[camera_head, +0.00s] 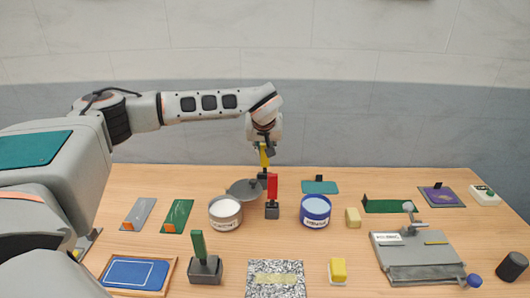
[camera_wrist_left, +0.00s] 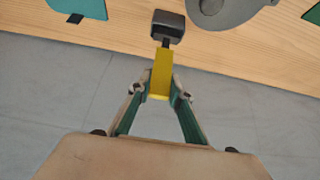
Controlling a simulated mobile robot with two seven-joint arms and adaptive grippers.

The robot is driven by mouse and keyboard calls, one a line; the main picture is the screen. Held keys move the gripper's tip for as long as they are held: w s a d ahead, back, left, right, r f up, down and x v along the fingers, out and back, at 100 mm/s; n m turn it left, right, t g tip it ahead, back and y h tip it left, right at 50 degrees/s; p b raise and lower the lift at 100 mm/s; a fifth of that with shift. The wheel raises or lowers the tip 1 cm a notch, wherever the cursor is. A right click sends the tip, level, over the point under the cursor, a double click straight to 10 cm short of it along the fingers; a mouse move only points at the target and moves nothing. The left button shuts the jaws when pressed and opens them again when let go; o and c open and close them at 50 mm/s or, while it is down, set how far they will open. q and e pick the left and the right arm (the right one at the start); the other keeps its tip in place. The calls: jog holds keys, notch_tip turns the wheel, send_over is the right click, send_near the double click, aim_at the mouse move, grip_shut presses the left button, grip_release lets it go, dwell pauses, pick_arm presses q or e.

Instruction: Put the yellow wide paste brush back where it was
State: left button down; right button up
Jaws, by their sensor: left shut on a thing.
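My left gripper (camera_head: 264,143) is shut on the yellow handle of the brush (camera_head: 264,156), above the far part of the table. In the left wrist view the gripper (camera_wrist_left: 159,97) has its fingers on both sides of the yellow handle (camera_wrist_left: 160,78). A dark block (camera_wrist_left: 168,28) shows at the handle's far end, past a short black neck. I cannot tell whether the block touches the table. In the head view the lower end is partly hidden behind a red-handled brush (camera_head: 272,187). My right gripper is not in view.
A grey disc (camera_head: 243,188) lies close beside the held brush. A white paste tub (camera_head: 225,212) and a blue tub (camera_head: 315,211) stand nearer. A green-handled brush (camera_head: 199,246) stands at the front left. A grey press-like device (camera_head: 415,258) is at the right.

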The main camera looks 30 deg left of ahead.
pick_arm(q)
jog(key=shift+f, duration=0.6)
jog(key=c, duration=1.8)
grip_release()
jog(key=shift+f, duration=0.1)
jog(key=shift+c, duration=0.2)
jog(key=shift+d+r, duration=0.1)
jog(key=shift+r, duration=0.3)
jog(key=v, duration=1.1)
jog(key=shift+s+b, duration=0.25)
jog(key=shift+b, duration=0.15)
jog(key=shift+r, duration=0.1)
